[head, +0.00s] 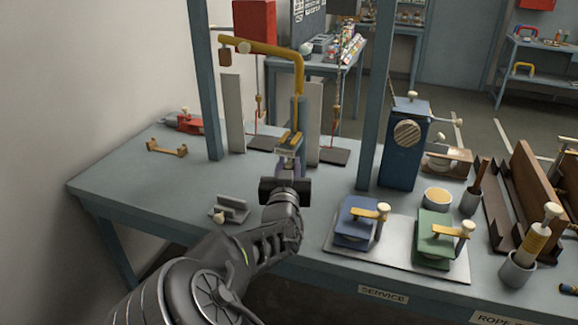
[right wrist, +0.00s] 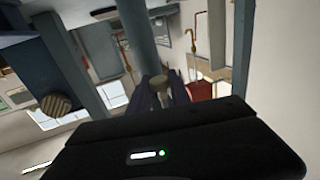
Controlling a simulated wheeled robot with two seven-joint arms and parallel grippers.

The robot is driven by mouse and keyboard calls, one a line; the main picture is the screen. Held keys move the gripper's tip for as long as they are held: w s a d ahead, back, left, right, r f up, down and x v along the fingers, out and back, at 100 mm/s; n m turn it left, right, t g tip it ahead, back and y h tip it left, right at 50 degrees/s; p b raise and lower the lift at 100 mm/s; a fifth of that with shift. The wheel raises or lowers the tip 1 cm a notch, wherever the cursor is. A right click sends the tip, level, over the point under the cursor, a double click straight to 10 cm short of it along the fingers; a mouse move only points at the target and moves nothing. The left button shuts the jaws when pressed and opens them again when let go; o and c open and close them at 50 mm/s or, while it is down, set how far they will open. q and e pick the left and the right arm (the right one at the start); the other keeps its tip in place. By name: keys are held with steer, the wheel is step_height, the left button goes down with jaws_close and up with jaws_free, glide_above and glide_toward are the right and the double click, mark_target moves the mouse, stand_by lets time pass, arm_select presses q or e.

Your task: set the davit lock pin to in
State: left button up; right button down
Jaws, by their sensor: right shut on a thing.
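The davit has a yellow bent arm (head: 265,48) on a blue-grey post (head: 299,112), which also shows in the right wrist view (right wrist: 138,38). My right gripper (head: 288,163) is at the front of the post, low down, just below a yellow bracket (head: 290,138). In the right wrist view, its fingers (right wrist: 166,92) are closed around a pale knob (right wrist: 172,78), which appears to be the lock pin's. The fingers hide much of the pin, so I cannot tell how deep it sits. My left gripper is in neither view.
A blue box with a round grille (head: 404,145) stands right of the davit. Blue (head: 356,220) and green (head: 436,236) clamp units sit on a plate at the front. A grey bracket (head: 232,208) lies left of my arm. The bench's left part is mostly clear.

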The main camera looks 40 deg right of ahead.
steer(key=shift+r, duration=0.1)
steer(key=c, duration=1.2)
jaws_free()
steer(key=v, duration=0.7)
steer(key=shift+s+a, duration=0.25)
steer(key=shift+s, duration=0.05)
